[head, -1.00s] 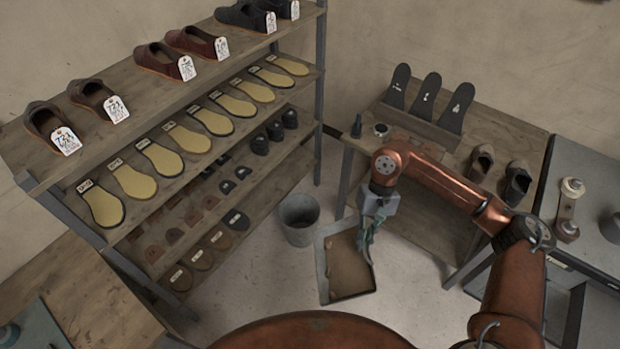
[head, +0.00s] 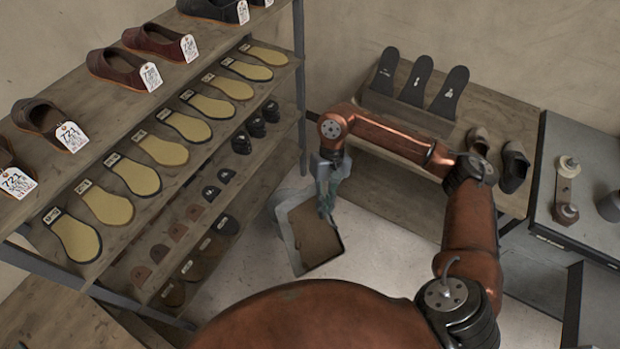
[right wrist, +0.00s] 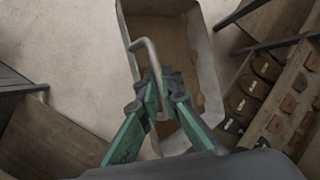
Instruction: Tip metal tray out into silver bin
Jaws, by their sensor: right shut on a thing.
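The metal tray (head: 288,238) is a shallow grey rectangle holding a flat brown layer. It hangs near the floor in the head view, slightly tilted. My right gripper (head: 327,207) is shut on the tray's bent grey handle. In the right wrist view, the green fingers (right wrist: 160,92) close around the handle (right wrist: 147,62), with the tray (right wrist: 207,65) below. The silver bin (head: 288,197) is mostly hidden behind the tray's far left side; only a grey edge shows. I cannot tell whether they touch. My left gripper is not in view.
The shelving (head: 150,237) with shoes and soles stands close on the left. A wooden workbench (head: 490,105) with dark insoles and a pair of shoes stands at the back right. A grey machine (head: 585,190) is at the far right. Some floor is clear in front of the tray.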

